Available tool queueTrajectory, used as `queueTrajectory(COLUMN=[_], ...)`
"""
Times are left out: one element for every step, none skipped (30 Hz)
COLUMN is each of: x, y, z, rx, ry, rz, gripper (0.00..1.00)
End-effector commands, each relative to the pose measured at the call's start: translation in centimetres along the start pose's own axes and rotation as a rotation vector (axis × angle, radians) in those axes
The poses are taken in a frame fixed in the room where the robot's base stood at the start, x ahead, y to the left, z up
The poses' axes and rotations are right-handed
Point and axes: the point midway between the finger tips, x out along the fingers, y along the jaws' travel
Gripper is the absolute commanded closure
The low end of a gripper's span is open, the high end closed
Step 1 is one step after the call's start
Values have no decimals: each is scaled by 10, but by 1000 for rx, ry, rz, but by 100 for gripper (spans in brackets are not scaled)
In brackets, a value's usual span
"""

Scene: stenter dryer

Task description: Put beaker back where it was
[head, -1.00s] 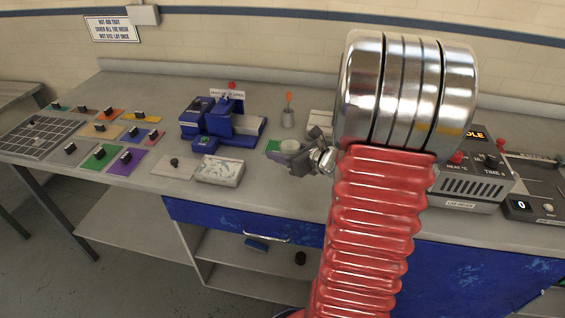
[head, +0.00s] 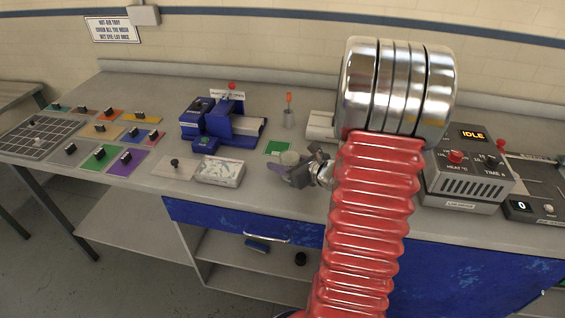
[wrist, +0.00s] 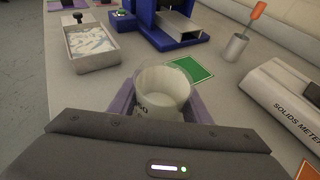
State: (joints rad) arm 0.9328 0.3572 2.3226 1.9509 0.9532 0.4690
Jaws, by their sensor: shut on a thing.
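The beaker (wrist: 163,92) is pale and see-through with a whitish inside, and stands upright between my gripper's purple fingers in the wrist view. In the head view the beaker (head: 288,158) shows at the tip of my gripper (head: 290,173), which is shut on it. A green square (wrist: 189,70) with a light border lies on the bench just beyond the beaker; the beaker's rim overlaps its near left part in the wrist view. The green square also shows in the head view (head: 278,148), behind the beaker. The beaker's base is hidden, so I cannot tell whether it touches the bench.
A metal cup with an orange-handled tool (head: 288,118) stands behind the green square. A blue machine (head: 222,125) and a tray of pale pieces (head: 220,171) are to the left. The solids meter (wrist: 290,105) is at right. The dryer (head: 466,170) stands further right.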

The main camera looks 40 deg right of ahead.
Motion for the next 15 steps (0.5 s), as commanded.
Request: queueTrajectory(x=[0, 0, 0, 1, 1, 1, 1, 1, 1, 1, 1, 1, 1, 1, 1], y=[0, 0, 0, 0, 0, 0, 0, 0, 0, 0, 0, 0, 0, 0, 0], z=[0, 0, -1, -1, -2, -2, -2, -2, -2, -2, -2, -2, -2, -2, -2], rx=[0, 0, 0, 0, 0, 0, 0, 0, 0, 0, 0, 0, 0, 0, 0], ry=[0, 0, 0, 0, 0, 0, 0, 0, 0, 0, 0, 0, 0, 0, 0], rz=[0, 0, 0, 0, 0, 0, 0, 0, 0, 0, 0, 0, 1, 1, 1], gripper=[83, 83, 83, 83, 83, 54, 52, 50, 47, 45, 43, 40, 38, 37, 37])
